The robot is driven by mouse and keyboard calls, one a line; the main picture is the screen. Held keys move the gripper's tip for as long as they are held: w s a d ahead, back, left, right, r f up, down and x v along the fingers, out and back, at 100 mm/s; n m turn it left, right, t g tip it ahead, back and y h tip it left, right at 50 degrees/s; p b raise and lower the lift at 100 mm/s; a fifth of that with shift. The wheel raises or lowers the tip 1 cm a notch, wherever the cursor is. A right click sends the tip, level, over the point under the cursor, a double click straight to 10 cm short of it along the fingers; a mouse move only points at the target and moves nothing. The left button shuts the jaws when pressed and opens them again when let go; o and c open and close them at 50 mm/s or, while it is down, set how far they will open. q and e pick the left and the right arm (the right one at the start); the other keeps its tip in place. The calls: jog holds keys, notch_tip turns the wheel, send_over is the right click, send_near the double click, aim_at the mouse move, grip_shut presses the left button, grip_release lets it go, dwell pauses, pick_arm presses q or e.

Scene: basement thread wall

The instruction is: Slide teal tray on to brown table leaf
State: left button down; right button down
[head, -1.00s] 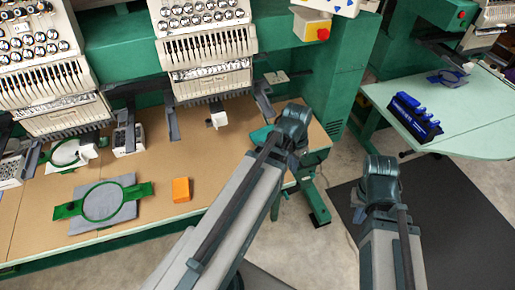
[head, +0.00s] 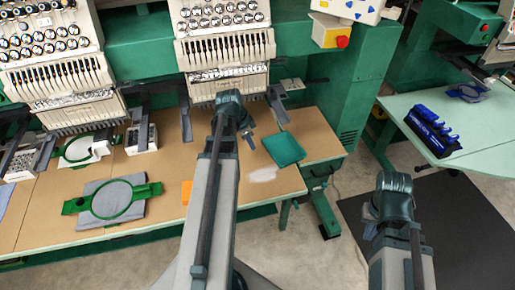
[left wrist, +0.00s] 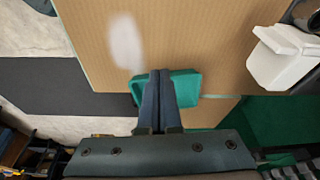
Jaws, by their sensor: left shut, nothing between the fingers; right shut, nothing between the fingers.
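The teal tray (head: 284,149) lies on the brown work table, near the seam with the brown table leaf (head: 322,143) to its right. In the left wrist view the tray (left wrist: 186,92) is partly hidden behind my fingers and appears to reach the pale seam line. My left gripper (head: 249,138) is shut and empty, just left of the tray in the head view. The left wrist view shows its closed fingers (left wrist: 158,76) in front of the tray; I cannot tell whether they touch it. My right gripper (head: 370,230) is shut and empty over the floor.
A pale patch (head: 263,174) lies in front of the tray. An orange block (head: 186,191) is partly hidden by my left arm. A green hoop (head: 112,199) lies further left. A white container (left wrist: 283,62) stands on the table. Embroidery heads (head: 228,48) overhang the back.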

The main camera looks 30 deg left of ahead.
aim_at(278, 155)
pick_arm(q)
jog(key=b+x, duration=0.8)
jog(key=x, duration=0.1)
jog(key=shift+f, duration=0.2)
jog(key=shift+w+d+r, duration=0.15)
jog(key=shift+w+d, duration=0.15)
jog(key=shift+w, duration=0.2)
jog(key=shift+w+d+r, duration=0.1)
jog(key=shift+w+d, duration=0.15)
jog(key=shift+w, duration=0.25)
jog(key=shift+w+d, duration=0.5)
jog(key=shift+w, duration=0.2)
jog(key=shift+w, duration=0.1)
jog(key=w+d, duration=0.2)
jog(key=w, duration=0.1)
jog(key=shift+w, duration=0.15)
